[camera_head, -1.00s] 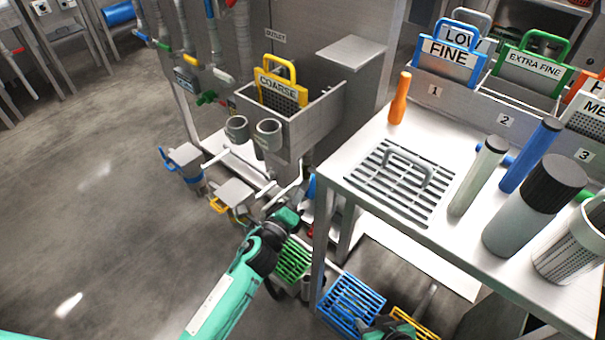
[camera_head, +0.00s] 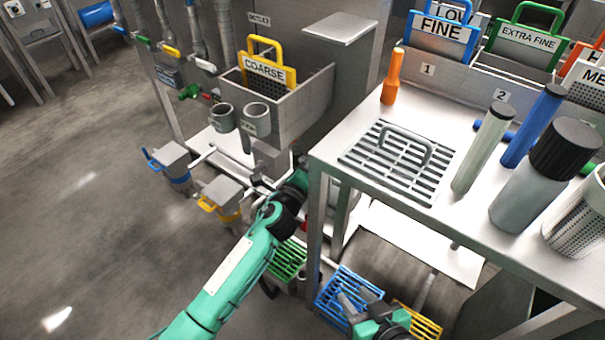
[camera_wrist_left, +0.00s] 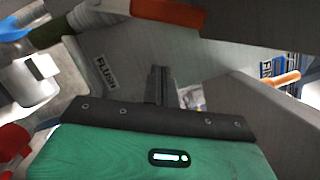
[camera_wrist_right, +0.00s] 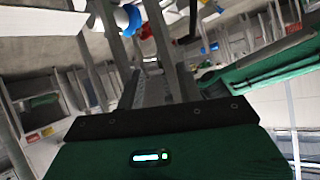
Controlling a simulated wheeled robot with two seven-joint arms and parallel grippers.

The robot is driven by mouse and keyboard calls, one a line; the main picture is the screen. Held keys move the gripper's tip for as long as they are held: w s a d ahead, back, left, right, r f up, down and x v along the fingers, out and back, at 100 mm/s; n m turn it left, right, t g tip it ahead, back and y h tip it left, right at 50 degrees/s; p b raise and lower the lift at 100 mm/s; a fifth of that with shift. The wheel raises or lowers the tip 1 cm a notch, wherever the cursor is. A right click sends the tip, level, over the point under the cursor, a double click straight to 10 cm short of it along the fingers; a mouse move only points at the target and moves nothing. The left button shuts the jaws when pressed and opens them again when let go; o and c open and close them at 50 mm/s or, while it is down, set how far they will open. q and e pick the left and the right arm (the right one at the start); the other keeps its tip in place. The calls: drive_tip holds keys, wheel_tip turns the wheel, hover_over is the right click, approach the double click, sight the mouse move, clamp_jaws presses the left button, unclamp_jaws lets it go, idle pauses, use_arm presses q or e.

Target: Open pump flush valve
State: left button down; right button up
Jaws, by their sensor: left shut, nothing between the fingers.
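In the left wrist view, a grey surface with a FLUSH label (camera_wrist_left: 105,72) lies beyond my left gripper (camera_wrist_left: 160,72). The fingers are shut and empty, pointing toward the grey surfaces just right of the label. A red part (camera_wrist_left: 12,142) shows at the left edge; I cannot tell which part is the flush valve's handle. In the head view, my left wrist reaches in beside the table's left corner, and its fingertips cannot be made out. My right gripper (camera_wrist_right: 152,75) is open and empty; in the head view it is low, over the blue grate.
A steel table (camera_head: 330,160) with a grey rack (camera_head: 395,160) and upright bottles stands right of my left arm. A trough with the COARSE screen (camera_head: 265,68) and grey cups (camera_head: 256,118) is behind. Blue-handled (camera_head: 172,160) and yellow-handled (camera_head: 222,195) boxes stand left. Floor at left is clear.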

use_arm(q)
drive_tip(key=w+a+r, duration=0.2)
drive_tip(key=shift+w+a+p, duration=0.2)
drive_tip(key=shift+a+p, duration=0.15)
drive_tip(key=shift+p, duration=0.05)
use_arm(e)
drive_tip(key=shift+s+d+f+g+h, duration=0.15)
drive_tip(key=shift+d+g+h, duration=0.2)
drive_tip(key=shift+d, duration=0.25)
use_arm(q)
drive_tip(key=shift+w+a+r+p, duration=0.2)
drive_tip(key=shift+a+r+p, duration=0.1)
drive_tip(key=shift+r+p, duration=0.15)
use_arm(e)
drive_tip(key=shift+s+d+g+h, duration=0.2)
drive_tip(key=shift+d+g, duration=0.15)
drive_tip(key=shift+d, duration=0.15)
drive_tip(key=shift+s+d+g+h, duration=0.2)
drive_tip(key=shift+d+g, duration=0.1)
drive_tip(key=shift+d, duration=0.2)
use_arm(q)
drive_tip(key=shift+f, duration=0.2)
